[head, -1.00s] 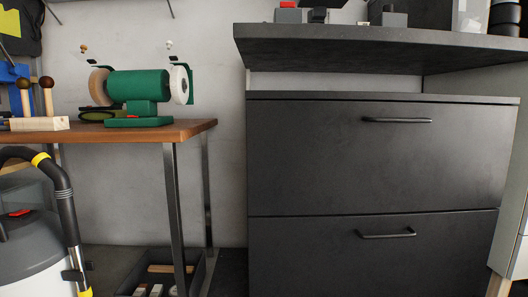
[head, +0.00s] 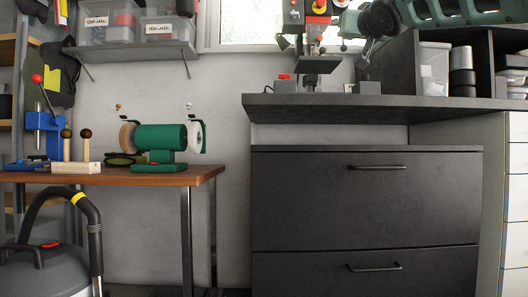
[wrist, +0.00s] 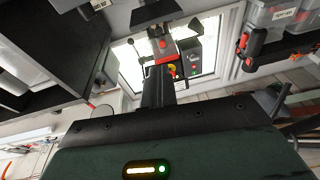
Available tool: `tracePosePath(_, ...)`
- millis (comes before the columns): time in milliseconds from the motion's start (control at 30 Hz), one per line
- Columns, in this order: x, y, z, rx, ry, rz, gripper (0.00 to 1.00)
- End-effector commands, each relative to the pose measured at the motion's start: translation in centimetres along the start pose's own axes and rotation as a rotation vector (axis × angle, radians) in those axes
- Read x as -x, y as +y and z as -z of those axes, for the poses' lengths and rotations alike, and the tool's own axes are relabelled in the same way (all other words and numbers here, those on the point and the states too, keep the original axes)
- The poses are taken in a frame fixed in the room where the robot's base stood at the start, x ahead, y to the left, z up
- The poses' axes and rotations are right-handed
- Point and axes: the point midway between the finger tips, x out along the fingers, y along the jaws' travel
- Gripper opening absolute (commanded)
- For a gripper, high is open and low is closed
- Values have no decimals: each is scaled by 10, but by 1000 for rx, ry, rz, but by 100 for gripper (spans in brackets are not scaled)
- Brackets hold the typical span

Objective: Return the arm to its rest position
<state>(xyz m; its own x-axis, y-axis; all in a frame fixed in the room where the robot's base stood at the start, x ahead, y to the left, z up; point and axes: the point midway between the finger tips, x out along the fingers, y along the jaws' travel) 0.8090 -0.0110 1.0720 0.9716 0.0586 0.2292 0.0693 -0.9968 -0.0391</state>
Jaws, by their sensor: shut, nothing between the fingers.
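My green arm enters the head view at the upper right, above the dark counter. Its dark end, my gripper (head: 368,47), hangs in front of the shelf unit and right of the drill press. In the wrist view the dark green gripper body fills the bottom edge. The dark fingers (wrist: 158,88) point up from it, shut and empty. They overlap the drill press, so their tips are hard to make out.
The drill press (head: 318,60) stands on the dark counter (head: 350,107) above a drawer cabinet (head: 365,215). A wooden bench (head: 120,177) with a green grinder (head: 160,137) is at left. A vacuum cleaner (head: 45,270) stands before it. Open shelves (head: 490,60) hold bins.

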Motion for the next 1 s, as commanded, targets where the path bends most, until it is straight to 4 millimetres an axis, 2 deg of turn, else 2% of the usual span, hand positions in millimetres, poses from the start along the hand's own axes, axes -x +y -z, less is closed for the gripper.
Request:
tracePosePath(167, -2, -6, -24, -13, -92, 11, 0)
tracePosePath(267, -1, -13, -45, -20, -162, 23, 0)
tracePosePath(433, 10, -33, -92, -27, -324, 56, 0)
tracePosePath(567, 33, -56, -138, -21, -491, 99, 0)
tracePosePath(667, 69, -80, -182, -2, -662, 152, 0)
tracePosePath(767, 122, -104, -225, 35, -849, 217, 0)
tracePosePath(867, 184, -121, -261, 86, -1025, 284, 0)
tracePosePath(900, 211, -126, -273, 108, -1094, 310, 0)
tracePosePath(967, 252, -130, -288, 147, -1193, 350, 0)
tracePosePath(1000, 279, -131, -297, 173, -1257, 375, 0)
